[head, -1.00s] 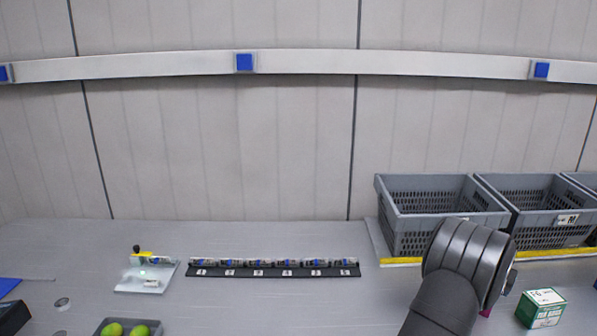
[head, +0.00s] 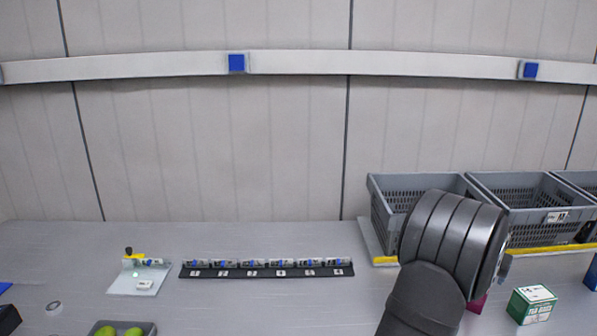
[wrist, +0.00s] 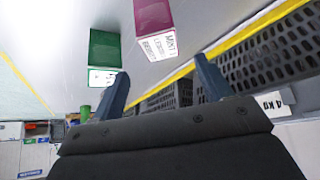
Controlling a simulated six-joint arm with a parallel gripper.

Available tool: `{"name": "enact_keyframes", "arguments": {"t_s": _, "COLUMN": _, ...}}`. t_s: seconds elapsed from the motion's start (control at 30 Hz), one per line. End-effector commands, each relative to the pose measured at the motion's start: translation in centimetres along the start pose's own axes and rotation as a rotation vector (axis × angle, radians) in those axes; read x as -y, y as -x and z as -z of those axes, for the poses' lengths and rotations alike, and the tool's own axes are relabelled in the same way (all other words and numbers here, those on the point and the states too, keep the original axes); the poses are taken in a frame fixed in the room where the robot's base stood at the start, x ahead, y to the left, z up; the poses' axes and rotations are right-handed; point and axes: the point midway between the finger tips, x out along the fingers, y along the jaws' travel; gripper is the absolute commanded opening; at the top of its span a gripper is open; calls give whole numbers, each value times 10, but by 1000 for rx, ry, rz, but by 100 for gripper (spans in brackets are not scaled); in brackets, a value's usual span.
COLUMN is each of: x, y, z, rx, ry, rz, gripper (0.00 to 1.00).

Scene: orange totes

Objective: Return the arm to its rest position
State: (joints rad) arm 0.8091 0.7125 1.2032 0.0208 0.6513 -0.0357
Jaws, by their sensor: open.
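My gripper (wrist: 165,85) shows in the wrist view with its two fingers spread apart and nothing between them.
Grey crates (head: 385,222) stand at the right behind a yellow strip (head: 384,261). A green tea box (head: 531,304) and a magenta box (head: 478,303) are near my arm. A numbered black rail (head: 266,272), a small fixture (head: 138,283) and a tray of green fruit (head: 148,327) are left.

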Motion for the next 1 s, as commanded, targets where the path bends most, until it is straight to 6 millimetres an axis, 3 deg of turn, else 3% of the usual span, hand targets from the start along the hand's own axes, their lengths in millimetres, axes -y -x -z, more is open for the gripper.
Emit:
{"name": "enact_keyframes", "arguments": {"t_s": 0.1, "x": 0, "y": -27, "z": -4, "rx": 9, "ry": 0, "rz": 0, "gripper": 72}}
{"name": "enact_keyframes", "arguments": {"t_s": 0.63, "x": 0, "y": -117, "z": -4, "rx": 6, "ry": 0, "rz": 0, "gripper": 72}}
{"name": "enact_keyframes", "arguments": {"t_s": 0.87, "x": -1, "y": -74, "z": 22, "rx": 1, "ry": -1, "rz": 0, "gripper": 72}}
{"name": "enact_keyframes", "arguments": {"t_s": 1.0, "x": -25, "y": -55, "z": 17, "rx": 3, "ry": -3, "rz": -1, "gripper": 72}}
